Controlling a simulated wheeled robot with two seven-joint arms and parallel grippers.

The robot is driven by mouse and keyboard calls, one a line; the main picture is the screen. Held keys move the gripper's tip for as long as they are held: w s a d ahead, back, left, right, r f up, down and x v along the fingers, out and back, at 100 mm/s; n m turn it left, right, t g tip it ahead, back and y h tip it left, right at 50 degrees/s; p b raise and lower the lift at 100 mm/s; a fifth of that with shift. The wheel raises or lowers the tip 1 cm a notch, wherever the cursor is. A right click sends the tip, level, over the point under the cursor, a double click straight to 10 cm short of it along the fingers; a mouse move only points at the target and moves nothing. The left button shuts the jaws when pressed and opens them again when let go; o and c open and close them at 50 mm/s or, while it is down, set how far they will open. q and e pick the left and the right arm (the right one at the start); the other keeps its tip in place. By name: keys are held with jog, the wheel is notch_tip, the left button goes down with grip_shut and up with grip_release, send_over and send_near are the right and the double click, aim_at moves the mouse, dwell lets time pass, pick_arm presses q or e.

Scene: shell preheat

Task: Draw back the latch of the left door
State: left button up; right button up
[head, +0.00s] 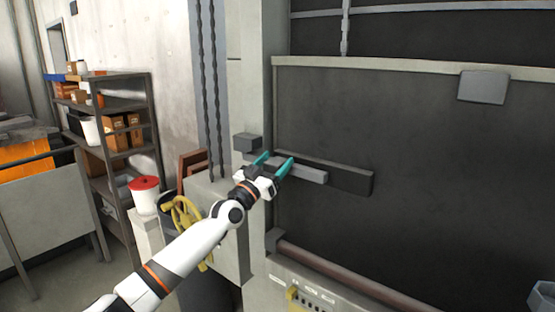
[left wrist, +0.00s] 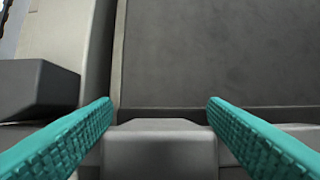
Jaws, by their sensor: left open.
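The left door (head: 400,130) is a large dark panel with a pale frame, and it fills the right half of the head view. Its latch (head: 313,176) is a grey horizontal bar lying along a darker plate (head: 350,179) near the door's left edge. My left gripper (head: 275,166) is at the bar's left part, with its two teal fingers open. In the left wrist view the grey block of the latch (left wrist: 160,148) lies between and beyond the open fingers (left wrist: 160,112), with a gap showing at each upper side. Contact lower down cannot be told. My right gripper is not in view.
A dark grey block (head: 246,142) sits on the frame left of the latch; it also shows in the left wrist view (left wrist: 38,88). A yellow handwheel (head: 183,218) is below. A brownish horizontal bar (head: 340,272) runs under the door. Shelving (head: 118,155) stands at the left.

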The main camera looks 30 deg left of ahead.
pick_arm(q)
jog(key=shift+x, duration=0.9)
jog(key=shift+s, duration=0.1)
